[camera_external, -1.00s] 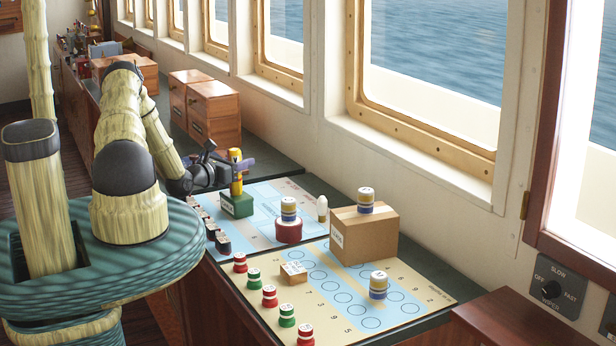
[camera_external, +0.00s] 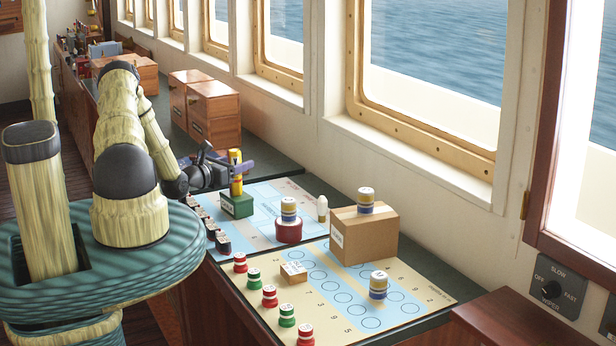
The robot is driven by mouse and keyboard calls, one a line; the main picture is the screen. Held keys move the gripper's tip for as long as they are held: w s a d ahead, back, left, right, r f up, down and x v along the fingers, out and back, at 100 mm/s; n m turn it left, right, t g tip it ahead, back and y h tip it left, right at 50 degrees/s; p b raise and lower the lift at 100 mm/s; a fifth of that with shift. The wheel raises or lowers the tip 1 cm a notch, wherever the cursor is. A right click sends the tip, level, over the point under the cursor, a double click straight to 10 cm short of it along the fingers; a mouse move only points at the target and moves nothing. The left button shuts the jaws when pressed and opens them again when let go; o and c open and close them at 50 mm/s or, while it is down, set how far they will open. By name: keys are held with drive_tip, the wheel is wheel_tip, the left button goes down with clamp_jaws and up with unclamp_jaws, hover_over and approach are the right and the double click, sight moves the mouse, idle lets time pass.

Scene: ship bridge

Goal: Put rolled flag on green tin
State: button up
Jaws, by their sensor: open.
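The rolled flag (camera_external: 236,186) is a yellow upright cylinder with a dark mark near its top. It stands on the green tin (camera_external: 237,206), a small green box with a white label, on the far blue-and-cream board. My gripper (camera_external: 237,167) reaches in from the left at the upper part of the flag. Its jaws are open, with a bluish finger at the flag's right side. The fingers hide part of the flag, and whether they touch it I cannot tell.
A red tin (camera_external: 289,231) with striped discs on top and a small white peg (camera_external: 322,208) stand to the right. Dark pieces (camera_external: 222,243) line the board's left edge. A cardboard box (camera_external: 364,236) stands on the nearer board. Wooden boxes (camera_external: 213,113) stand behind.

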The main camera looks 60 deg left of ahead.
drive_tip(key=b+v, duration=0.3)
drive_tip(key=v, duration=0.7)
drive_tip(key=shift+s+b, duration=0.3)
drive_tip(key=shift+b, duration=0.1)
drive_tip(key=shift+d, duration=0.15)
